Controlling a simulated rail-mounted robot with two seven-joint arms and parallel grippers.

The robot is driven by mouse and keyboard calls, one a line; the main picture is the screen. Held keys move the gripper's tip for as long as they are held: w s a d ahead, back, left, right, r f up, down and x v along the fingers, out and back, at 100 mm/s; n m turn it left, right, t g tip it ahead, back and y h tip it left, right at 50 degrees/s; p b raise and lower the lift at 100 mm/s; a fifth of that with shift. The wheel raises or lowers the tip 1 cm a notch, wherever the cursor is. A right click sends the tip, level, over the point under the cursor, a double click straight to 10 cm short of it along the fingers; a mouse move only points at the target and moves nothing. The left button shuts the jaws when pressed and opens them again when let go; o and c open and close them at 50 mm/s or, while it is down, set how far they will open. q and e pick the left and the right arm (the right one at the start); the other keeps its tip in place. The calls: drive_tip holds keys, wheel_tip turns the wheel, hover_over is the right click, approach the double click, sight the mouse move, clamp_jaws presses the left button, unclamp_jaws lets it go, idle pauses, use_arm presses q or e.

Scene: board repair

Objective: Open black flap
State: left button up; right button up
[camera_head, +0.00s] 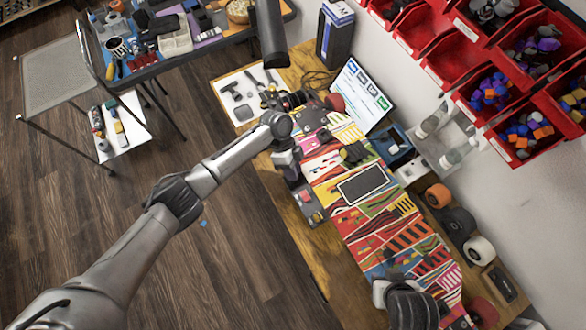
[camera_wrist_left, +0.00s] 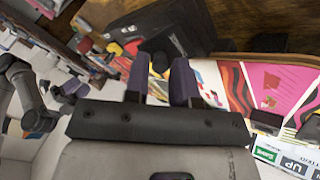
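A black rectangular panel with a pale edge (camera_head: 362,185) lies flat on the colourful board (camera_head: 405,232) in the head view; it may be the black flap. A dark flat case (camera_head: 308,206) sits at the bench's left edge; a black case also shows in the left wrist view (camera_wrist_left: 178,28). I cannot tell for sure which is the flap. My left gripper (camera_head: 293,180) is above the bench near this case. In the left wrist view its two purple fingers (camera_wrist_left: 160,80) are apart, with a dark round knob beyond them. My right gripper (camera_head: 392,275) is low over the board, its fingers unclear.
Red bins (camera_head: 484,88) with small parts hang on the right wall. A sign or screen (camera_head: 360,92) stands at the back. Wheels and rolls (camera_head: 458,222) line the bench's right side. A side table with tools (camera_head: 140,60) stands at upper left. The floor at left is mostly clear.

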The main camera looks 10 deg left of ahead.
use_arm(q)
drive_tip(key=o, duration=0.3)
use_arm(e)
wheel_tip(320, 180, down, 2)
drive_tip(key=shift+a+f+b, duration=0.1)
drive_tip(key=shift+a+b, duration=0.05)
drive_tip(key=shift+b, duration=1)
use_arm(q)
drive_tip(key=v, duration=1.4)
drive_tip(key=shift+s+f, duration=0.1)
drive_tip(key=shift+s, duration=0.1)
